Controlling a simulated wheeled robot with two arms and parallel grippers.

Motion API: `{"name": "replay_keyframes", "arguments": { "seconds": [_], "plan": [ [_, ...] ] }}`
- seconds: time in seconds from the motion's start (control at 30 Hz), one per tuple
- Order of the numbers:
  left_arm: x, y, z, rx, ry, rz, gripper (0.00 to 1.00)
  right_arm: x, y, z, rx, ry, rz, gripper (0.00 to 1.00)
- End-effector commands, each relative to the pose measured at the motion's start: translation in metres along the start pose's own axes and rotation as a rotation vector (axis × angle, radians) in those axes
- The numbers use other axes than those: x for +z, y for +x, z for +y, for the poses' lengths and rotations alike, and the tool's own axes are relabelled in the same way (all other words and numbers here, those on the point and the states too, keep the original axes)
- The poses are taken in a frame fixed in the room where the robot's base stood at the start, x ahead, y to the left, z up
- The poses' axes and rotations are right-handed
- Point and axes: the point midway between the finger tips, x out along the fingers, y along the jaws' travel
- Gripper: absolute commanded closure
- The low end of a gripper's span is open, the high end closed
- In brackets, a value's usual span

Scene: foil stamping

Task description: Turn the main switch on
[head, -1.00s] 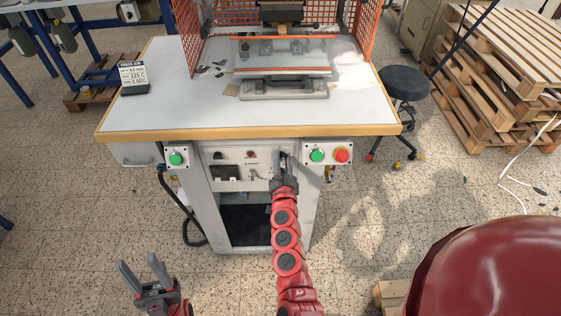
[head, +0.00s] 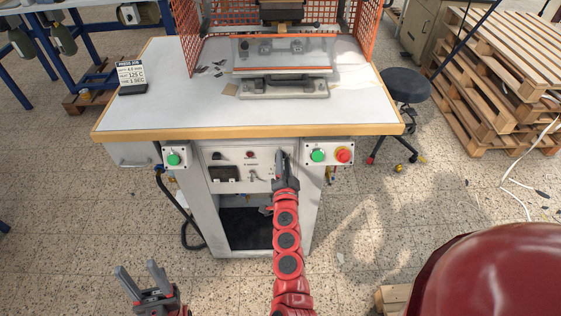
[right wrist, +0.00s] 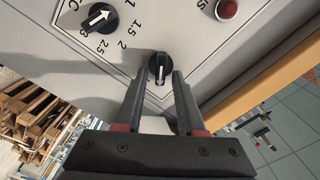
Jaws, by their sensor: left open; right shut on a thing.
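A black rotary knob with a white pointer mark (right wrist: 159,66) sits on the pale control panel (right wrist: 75,50) in the right wrist view. I cannot read a label that names it as the main switch. My right gripper (right wrist: 157,76) is shut on this knob, one finger on each side. In the head view my right gripper (head: 281,155) is at the right end of the front panel (head: 228,157) and hides the knob. My left gripper (head: 141,277) is open and empty, low at the left, away from the machine.
A second black dial (right wrist: 98,18) with numbers and a red round lamp (right wrist: 227,9) are near the held knob. Green buttons (head: 173,159) (head: 317,155) and a red button (head: 343,155) flank the panel under the table edge (head: 250,132). A stool (head: 405,87) stands right.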

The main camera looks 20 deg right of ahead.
Motion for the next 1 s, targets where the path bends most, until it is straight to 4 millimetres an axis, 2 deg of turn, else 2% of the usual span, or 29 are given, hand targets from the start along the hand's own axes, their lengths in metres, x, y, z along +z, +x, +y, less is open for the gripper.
{"name": "replay_keyframes", "arguments": {
  "seconds": [0.27, 0.7, 1.0],
  "plan": [
    [0.000, -0.001, 0.000, 0.000, 0.000, 0.000, 0.50, 0.002, 0.000, 0.001, 0.001, 0.011, -0.003, 1.00],
    [0.004, -0.021, 0.001, 0.000, 0.000, 0.000, 0.50, 0.004, -0.001, 0.006, 0.004, 0.289, -0.004, 1.00],
    [0.004, -0.021, 0.001, 0.000, 0.000, 0.000, 0.50, 0.004, -0.001, 0.004, 0.002, 0.312, -0.006, 1.00]
  ]
}}
